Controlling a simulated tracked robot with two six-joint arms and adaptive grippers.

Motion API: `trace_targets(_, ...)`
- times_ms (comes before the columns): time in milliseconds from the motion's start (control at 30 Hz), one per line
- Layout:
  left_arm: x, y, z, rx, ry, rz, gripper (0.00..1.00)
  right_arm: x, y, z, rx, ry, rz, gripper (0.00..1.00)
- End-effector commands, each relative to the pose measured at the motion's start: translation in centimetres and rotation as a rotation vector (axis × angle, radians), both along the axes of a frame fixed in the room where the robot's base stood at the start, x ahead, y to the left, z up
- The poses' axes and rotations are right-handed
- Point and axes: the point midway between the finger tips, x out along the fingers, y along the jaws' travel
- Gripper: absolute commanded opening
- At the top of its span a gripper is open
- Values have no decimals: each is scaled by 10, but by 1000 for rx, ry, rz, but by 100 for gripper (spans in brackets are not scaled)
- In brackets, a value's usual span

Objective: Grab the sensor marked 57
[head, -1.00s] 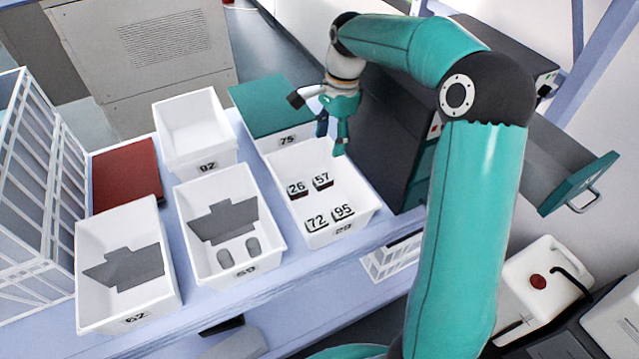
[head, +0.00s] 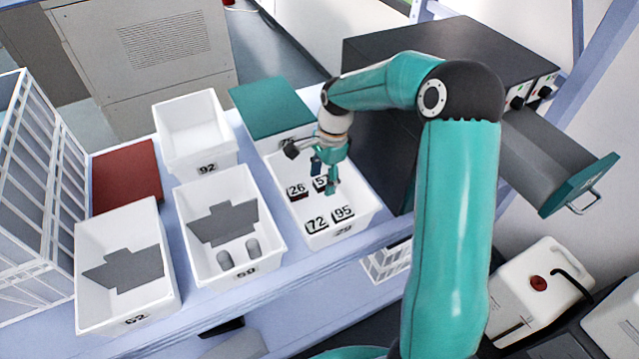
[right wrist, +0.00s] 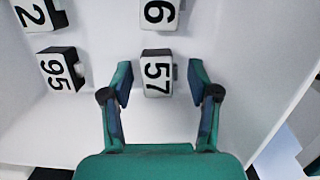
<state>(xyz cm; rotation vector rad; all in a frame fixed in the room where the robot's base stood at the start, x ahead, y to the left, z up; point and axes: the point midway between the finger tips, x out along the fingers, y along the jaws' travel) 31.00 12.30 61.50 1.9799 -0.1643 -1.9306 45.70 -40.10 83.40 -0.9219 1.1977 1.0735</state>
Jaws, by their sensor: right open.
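The sensor marked 57 (right wrist: 157,74) is a small dark block with a white numbered face. It lies in the white bin marked 29 (head: 350,212). My right gripper (head: 323,180) is down inside that bin and partly hides the sensor 57 (head: 320,183) in the head view. In the right wrist view my right gripper (right wrist: 160,82) is open, with one finger on each side of sensor 57 and gaps between. Sensors 26 (head: 297,189), 72 (head: 316,224) and 95 (head: 343,213) lie in the same bin. My left gripper is not in view.
Bin 59 (head: 188,215) holds a grey part and two small grey pieces. Bin 62 (head: 90,240) holds a grey part; bin 92 (head: 190,125) looks empty. A teal-lidded box (head: 268,103) stands behind bin 29. A dark machine (head: 440,50) stands to the right.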

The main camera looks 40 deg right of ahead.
Motion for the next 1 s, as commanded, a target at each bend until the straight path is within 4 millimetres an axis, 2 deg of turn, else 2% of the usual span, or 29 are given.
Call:
trace_targets(133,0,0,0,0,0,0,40,0,0,0,0,0,0,60)
trace_targets(167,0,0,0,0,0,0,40,0,0,0,0,0,0,57)
trace_targets(467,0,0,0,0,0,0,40,0,0,1,0,-1,1,7)
trace_targets(800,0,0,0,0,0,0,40,1,0,2,0,-1,1,6)
trace_targets(1000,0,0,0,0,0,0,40,2,0,15,-2,-4,1,6)
